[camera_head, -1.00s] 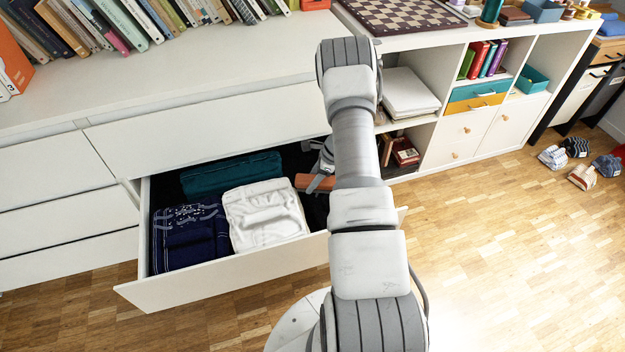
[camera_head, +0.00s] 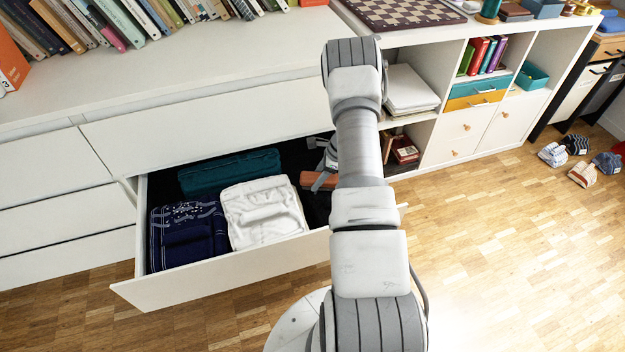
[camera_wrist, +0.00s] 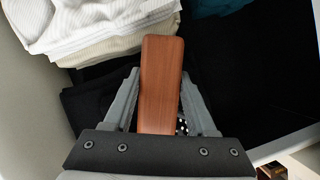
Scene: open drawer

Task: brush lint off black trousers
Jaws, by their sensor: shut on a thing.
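My gripper (camera_wrist: 160,105) is shut on a brown wooden brush (camera_wrist: 160,75), which also shows in the head view (camera_head: 318,181). My forearm hides part of the gripper there. The brush is over the right part of the open drawer (camera_head: 230,272). Black trousers (camera_wrist: 250,85) lie in the drawer under and beside the brush, mostly dark and partly hidden by my arm in the head view. Small white specks (camera_wrist: 182,126) show on dark cloth close to the brush. Whether the brush touches the cloth, I cannot tell.
Folded white trousers (camera_head: 263,210), navy trousers (camera_head: 187,240) and a teal garment (camera_head: 230,172) share the drawer. A shelf unit (camera_head: 455,135) stands to the right. Wooden floor in front is clear.

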